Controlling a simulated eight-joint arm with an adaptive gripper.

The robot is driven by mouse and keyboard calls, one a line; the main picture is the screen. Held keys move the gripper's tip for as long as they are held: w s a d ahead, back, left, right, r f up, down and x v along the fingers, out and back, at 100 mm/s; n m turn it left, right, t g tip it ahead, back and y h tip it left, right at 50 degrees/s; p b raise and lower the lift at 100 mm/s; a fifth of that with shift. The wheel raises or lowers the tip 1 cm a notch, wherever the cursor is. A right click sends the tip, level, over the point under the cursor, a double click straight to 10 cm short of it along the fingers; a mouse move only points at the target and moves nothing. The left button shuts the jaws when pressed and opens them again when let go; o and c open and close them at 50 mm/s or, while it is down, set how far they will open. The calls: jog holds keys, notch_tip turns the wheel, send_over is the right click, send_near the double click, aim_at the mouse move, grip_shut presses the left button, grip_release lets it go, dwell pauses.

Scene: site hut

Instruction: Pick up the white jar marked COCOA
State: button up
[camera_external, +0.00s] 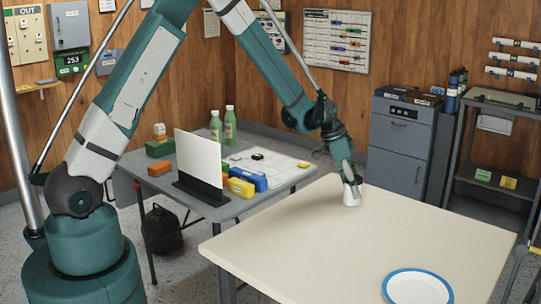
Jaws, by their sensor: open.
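A small white jar (351,198) stands near the far left edge of the cream table. Its marking is too small to read in this view. My gripper (349,180) points down right at the jar's top, and its fingers overlap the jar's upper part in the picture. The gripper is open. I cannot tell from this angle whether the fingers touch the jar or are around it. The upper part of the jar is partly hidden by the gripper.
A white plate with a blue rim (418,288) lies at the front right of the cream table (300,240); the middle is clear. A grey table (215,209) behind left holds a white upright panel (199,157), green bottles (230,125) and coloured boxes (248,178). A grey cabinet (400,150) stands behind.

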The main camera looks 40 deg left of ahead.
dwell(0.4)
jog(key=c, duration=1.1)
jog(key=shift+c, duration=0.2)
jog(key=shift+r, duration=0.1)
jog(key=shift+r+p, duration=0.9)
jog(key=shift+r, duration=4)
